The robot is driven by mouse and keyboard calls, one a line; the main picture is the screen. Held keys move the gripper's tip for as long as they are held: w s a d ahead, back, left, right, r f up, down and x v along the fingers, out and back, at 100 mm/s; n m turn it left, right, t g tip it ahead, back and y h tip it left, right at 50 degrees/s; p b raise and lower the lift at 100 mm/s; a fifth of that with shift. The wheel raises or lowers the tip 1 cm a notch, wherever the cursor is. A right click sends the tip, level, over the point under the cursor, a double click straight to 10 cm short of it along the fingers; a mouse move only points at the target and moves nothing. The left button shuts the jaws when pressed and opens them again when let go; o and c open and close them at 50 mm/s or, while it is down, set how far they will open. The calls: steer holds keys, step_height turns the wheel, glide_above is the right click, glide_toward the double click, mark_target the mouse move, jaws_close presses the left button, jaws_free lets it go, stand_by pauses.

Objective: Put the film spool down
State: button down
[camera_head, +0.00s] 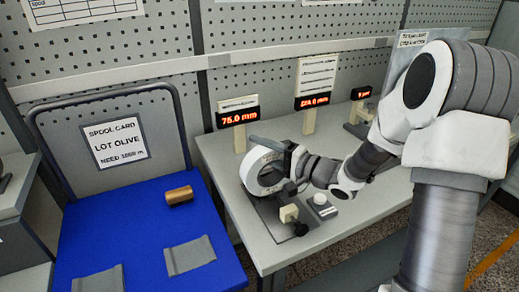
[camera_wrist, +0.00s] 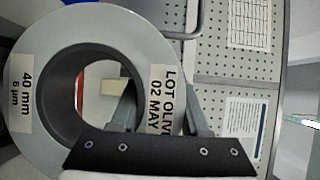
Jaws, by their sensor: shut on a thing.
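The film spool (camera_head: 249,166) is a pale grey ring standing on edge at the left part of the grey bench, over a dark fixture plate. My gripper (camera_head: 279,160) is shut on the ring's wall from the right. In the wrist view the spool (camera_wrist: 48,55) fills the left side, with labels reading "40 mm 6 µm" and "LOT OLIVE 02 MAY". My gripper (camera_wrist: 158,118) straddles the wall carrying the lot label, one finger showing through the hole. I cannot tell whether the spool touches the fixture below.
A blue-topped cart (camera_head: 130,225) at left holds a brown roll (camera_head: 179,195), grey cradles (camera_head: 190,255) and a card reading "LOT OLIVE". On the bench (camera_head: 345,215) are a beige block (camera_head: 289,213), a black knob (camera_head: 300,229), a white button (camera_head: 320,198) and a red "75.0 mm" display (camera_head: 238,118).

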steer(key=shift+c, duration=2)
jaws_free()
steer(key=shift+f, duration=0.15)
steer(key=shift+d+r, duration=0.1)
steer(key=shift+r, duration=0.1)
steer(key=p+v, duration=0.1)
steer(key=v, duration=1)
steer(key=shift+s+d+p, duration=0.3)
steer(key=shift+p, duration=0.1)
